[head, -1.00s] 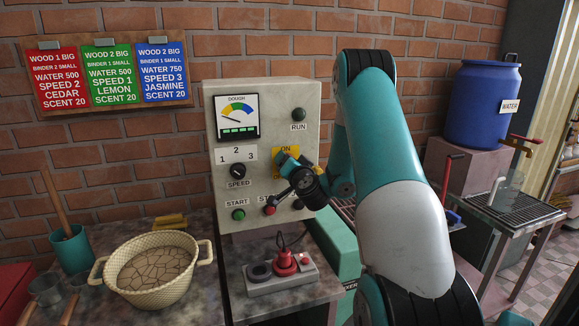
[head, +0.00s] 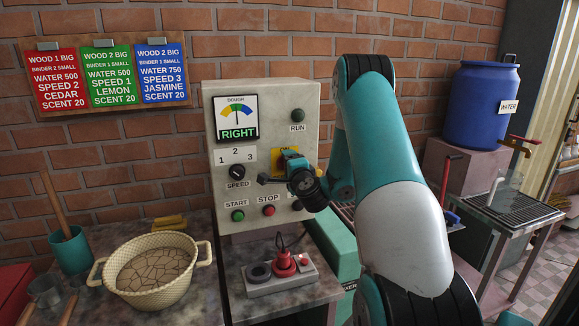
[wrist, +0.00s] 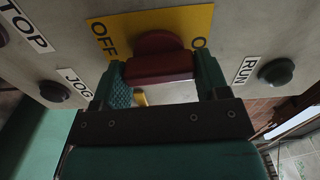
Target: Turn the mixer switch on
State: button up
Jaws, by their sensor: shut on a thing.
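The mixer switch is a red handle (wrist: 150,58) on a yellow plate (wrist: 108,40) marked OFF on the left and ON, partly hidden, on the right in the wrist view. My gripper (wrist: 160,78) is shut on the red handle, with a green finger on each side. In the head view my gripper (head: 288,160) is at the yellow plate (head: 277,158) and covers most of the switch and the OFF mark. The exact angle of the handle is hard to tell. The panel display (head: 237,119) shows RIGHT in green under the DOUGH gauge.
The grey panel (head: 262,100) holds a RUN lamp (head: 298,115), which looks dark, a SPEED knob (head: 237,172), START (head: 238,215) and STOP (head: 268,210) buttons. A JOG button (wrist: 54,91) is close to my gripper. A pendant (head: 284,263) and a basket (head: 152,271) stand below.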

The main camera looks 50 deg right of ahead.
jog(key=shift+f+m, duration=0.15)
jog(key=shift+m, duration=0.45)
jog(key=o, duration=0.9)
jog(key=shift+o, duration=0.2)
